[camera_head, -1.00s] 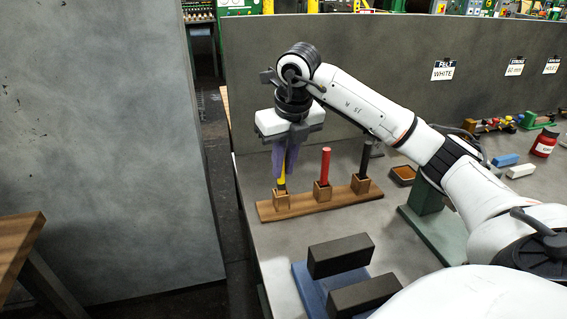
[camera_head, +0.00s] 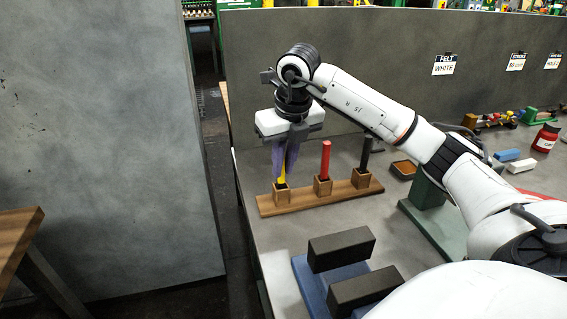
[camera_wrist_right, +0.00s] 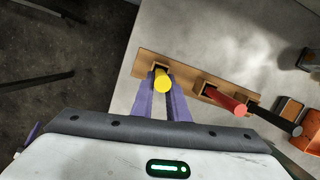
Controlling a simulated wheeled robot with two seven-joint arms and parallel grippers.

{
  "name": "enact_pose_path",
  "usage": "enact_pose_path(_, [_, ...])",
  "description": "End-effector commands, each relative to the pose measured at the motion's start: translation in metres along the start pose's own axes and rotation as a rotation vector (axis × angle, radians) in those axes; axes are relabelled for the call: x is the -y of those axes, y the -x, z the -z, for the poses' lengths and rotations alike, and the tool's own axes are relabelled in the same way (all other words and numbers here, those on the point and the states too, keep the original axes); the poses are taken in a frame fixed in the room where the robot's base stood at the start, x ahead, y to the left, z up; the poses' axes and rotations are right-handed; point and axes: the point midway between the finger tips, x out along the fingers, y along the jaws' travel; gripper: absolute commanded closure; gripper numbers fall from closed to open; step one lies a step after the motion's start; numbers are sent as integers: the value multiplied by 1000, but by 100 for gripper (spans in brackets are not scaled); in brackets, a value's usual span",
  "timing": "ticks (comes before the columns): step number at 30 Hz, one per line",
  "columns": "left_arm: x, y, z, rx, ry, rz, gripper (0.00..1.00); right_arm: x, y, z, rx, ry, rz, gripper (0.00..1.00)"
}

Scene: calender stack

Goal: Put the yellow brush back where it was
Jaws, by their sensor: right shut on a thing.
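The yellow brush (camera_head: 282,174) stands upright at the left wooden socket (camera_head: 282,195) of a long wooden rack (camera_head: 350,190), its lower end at the socket's mouth. How deep it sits cannot be told. My right gripper (camera_head: 285,160) points down over this socket, its purple fingers shut on the yellow brush. The right wrist view shows the round yellow top (camera_wrist_right: 163,80) between the two fingers, with the socket just beyond. My left gripper is not in view.
A red-handled brush (camera_head: 326,160) and a black-handled one (camera_head: 366,152) stand in the other two sockets, close on the right. Dark blocks on a blue base (camera_head: 310,285) stand in front. A grey panel (camera_head: 380,60) rises behind. The table's left edge is near the rack.

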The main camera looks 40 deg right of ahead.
Motion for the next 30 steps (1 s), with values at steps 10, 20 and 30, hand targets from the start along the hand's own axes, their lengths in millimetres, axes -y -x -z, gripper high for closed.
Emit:
enact_pose_path(10, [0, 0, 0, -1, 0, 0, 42, 0, 0, 0, 0, 0, 0, 100])
enact_pose_path(20, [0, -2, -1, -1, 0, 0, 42, 0, -6, 1, 0, 0, 0, 100])
enact_pose_path(30, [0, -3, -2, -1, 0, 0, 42, 0, -8, 2, 0, 0, 0, 100])
